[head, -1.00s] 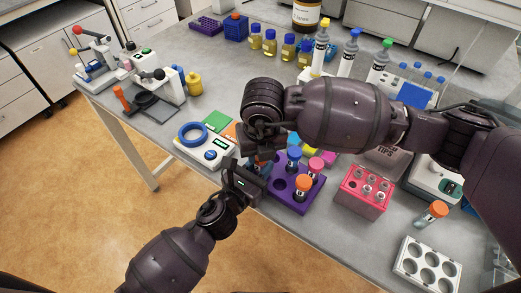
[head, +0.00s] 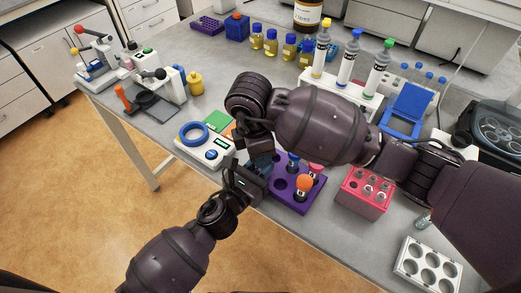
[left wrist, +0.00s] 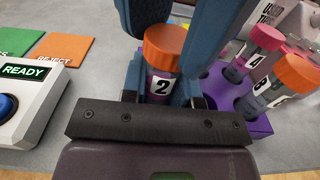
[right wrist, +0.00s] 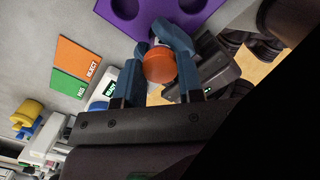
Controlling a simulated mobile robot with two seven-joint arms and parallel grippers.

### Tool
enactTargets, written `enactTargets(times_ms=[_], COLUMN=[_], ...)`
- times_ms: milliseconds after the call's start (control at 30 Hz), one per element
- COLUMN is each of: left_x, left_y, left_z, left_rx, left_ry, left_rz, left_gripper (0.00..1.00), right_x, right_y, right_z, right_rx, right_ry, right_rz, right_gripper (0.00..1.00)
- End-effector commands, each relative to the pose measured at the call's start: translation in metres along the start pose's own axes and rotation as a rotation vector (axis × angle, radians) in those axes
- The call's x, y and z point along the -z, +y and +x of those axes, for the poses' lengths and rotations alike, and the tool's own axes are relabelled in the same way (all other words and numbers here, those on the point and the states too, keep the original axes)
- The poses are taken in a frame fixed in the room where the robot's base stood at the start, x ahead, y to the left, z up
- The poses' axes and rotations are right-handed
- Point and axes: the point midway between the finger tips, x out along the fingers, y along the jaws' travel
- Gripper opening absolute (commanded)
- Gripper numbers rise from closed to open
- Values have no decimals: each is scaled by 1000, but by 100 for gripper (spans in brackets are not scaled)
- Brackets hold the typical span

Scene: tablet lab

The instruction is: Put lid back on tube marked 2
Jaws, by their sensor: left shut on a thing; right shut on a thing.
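The tube marked 2 (left wrist: 161,86) stands upright between the fingers of my left gripper (left wrist: 163,95), which is shut on it. The orange lid (left wrist: 166,48) sits at the tube's mouth; whether it is fully seated I cannot tell. My right gripper (right wrist: 160,70) is shut on the orange lid, which also shows in the right wrist view (right wrist: 160,64). In the head view my left gripper (head: 243,180) and right gripper (head: 260,155) meet left of the purple rack (head: 284,201), and they hide the tube and lid there.
The purple rack holds other capped tubes, including 4 (left wrist: 251,60) and one with an orange cap (left wrist: 298,72). A white device with a READY screen (left wrist: 30,72) stands at left. A pink tube box (head: 362,197) and a white six-hole rack (head: 428,262) stand to the right.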

Motion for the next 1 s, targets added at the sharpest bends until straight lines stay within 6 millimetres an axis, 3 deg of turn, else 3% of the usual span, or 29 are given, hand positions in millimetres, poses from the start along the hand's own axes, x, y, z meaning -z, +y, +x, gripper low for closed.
enactTargets(times_ms=[233,600,633,767,1000], left_x=[0,0,0,0,0], left_y=[-1,-1,-1,-1,0], left_z=[0,0,0,0,0], left_rx=[1,2,2,1,1], left_ry=[0,0,0,0,0], left_rz=[0,0,0,0,0], left_gripper=[0,0,0,0,0], right_x=[0,0,0,0,0], right_y=[0,1,1,1,0], right_z=[0,0,0,0,0], right_rx=[33,36,36,36,36], right_ry=[1,0,0,0,-1], right_rz=[264,299,298,297,296], right_gripper=[13,13,38,58,60])
